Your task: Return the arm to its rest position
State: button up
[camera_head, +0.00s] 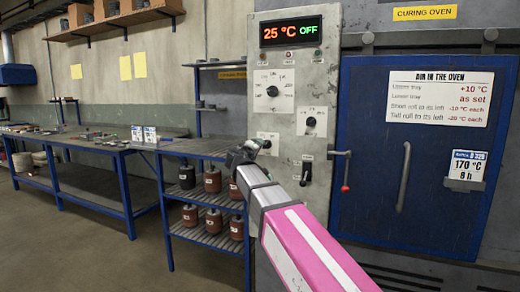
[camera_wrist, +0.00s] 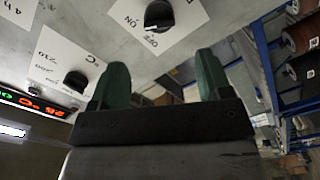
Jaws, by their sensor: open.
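My arm reaches up from the lower right in the head view, pink and white, with a grey wrist. My gripper (camera_head: 240,153) is in front of the oven's control panel (camera_head: 285,100), near its lower left edge. In the wrist view the two green fingers (camera_wrist: 162,75) stand apart, with nothing between them. The panel fills the upper left there, with one black knob (camera_wrist: 159,14) beyond the fingers and another (camera_wrist: 76,82) to their left. I cannot tell whether the gripper touches the panel.
The display (camera_head: 291,31) reads 25 °C OFF. The blue oven door (camera_head: 365,185) is closed, right of the panel. A blue rack (camera_head: 172,225) with several dark and reddish-brown rolls stands left of my gripper. A long workbench (camera_head: 90,143) is farther left. Floor is free at lower left.

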jog(key=shift+s+a, duration=0.2)
jog(key=shift+s, duration=0.3)
jog(key=shift+f, duration=0.1)
jog(key=s+d+f+m+g, duration=0.1)
jog(key=s+d+f+g, duration=0.15)
jog(key=d+f, duration=0.55)
jog(key=s+d+f+m+g, duration=0.15)
jog(key=d+f+g, duration=0.3)
jog(key=f, duration=0.75)
jog(key=s+d+f+m+g, duration=0.2)
jog(key=d+f, duration=0.4)
jog(key=f, duration=0.4)
jog(key=s+d+f+m+g+y, duration=0.1)
jog(key=s+d+f+g+y, duration=0.2)
jog(key=s+f, duration=0.6)
jog(key=s+d+f+m+g+y, duration=0.2)
jog(key=s+d+f+g, duration=0.3)
jog(key=s+f, duration=0.4)
notch_tip(320, 180, down, 2)
jog(key=shift+s+d+f+y, duration=0.1)
jog(key=shift+s+d+y, duration=0.1)
jog(key=shift+d+y, duration=0.3)
jog(key=shift+a, duration=0.1)
